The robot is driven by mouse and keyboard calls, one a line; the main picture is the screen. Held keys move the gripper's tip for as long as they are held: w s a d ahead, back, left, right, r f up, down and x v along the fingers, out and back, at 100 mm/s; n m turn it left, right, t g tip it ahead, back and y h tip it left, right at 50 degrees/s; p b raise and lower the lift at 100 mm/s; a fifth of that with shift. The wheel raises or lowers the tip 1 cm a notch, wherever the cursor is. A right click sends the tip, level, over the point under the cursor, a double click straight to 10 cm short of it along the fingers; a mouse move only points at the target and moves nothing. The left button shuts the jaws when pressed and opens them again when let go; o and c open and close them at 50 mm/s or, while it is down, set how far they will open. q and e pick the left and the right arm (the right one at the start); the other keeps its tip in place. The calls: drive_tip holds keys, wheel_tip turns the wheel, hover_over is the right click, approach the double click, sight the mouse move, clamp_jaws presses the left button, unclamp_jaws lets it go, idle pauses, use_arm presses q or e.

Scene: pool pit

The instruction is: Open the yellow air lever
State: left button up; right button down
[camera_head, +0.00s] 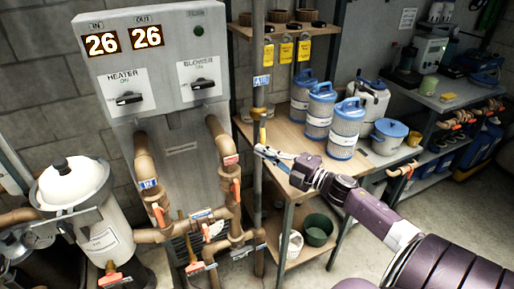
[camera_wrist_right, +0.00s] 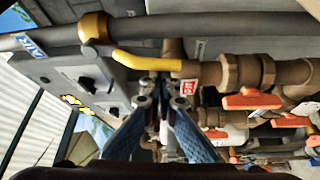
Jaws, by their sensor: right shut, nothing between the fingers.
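The yellow air lever (camera_head: 263,133) is on the grey vertical pipe (camera_head: 258,60) in the middle of the head view, below a blue AIR label (camera_head: 261,80). In the right wrist view the lever (camera_wrist_right: 145,62) runs from a brass-coloured fitting (camera_wrist_right: 95,28) across the picture, roughly along the grey pipe. My right gripper (camera_head: 260,150), with blue fingers, is by the pipe at the lever's lower end. The right wrist view shows its fingertips (camera_wrist_right: 163,92) together just below the lever in the picture; I cannot tell whether they touch it. My left gripper is not in view.
The heater and blower panel (camera_head: 165,75) stands left of the pipe. Brown pipes with orange-red handles (camera_head: 236,190) run below it. A wooden shelf (camera_head: 285,135) with blue-lidded filter canisters (camera_head: 320,110) is to the right. A white lidded tank (camera_head: 85,215) stands at left.

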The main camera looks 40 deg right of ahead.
drive_tip(key=shift+s+d+f+n+g+p, duration=0.15)
drive_tip(key=shift+d+n+g+p, duration=0.35)
drive_tip(key=shift+d+n, duration=0.35)
drive_tip(key=shift+a, duration=0.1)
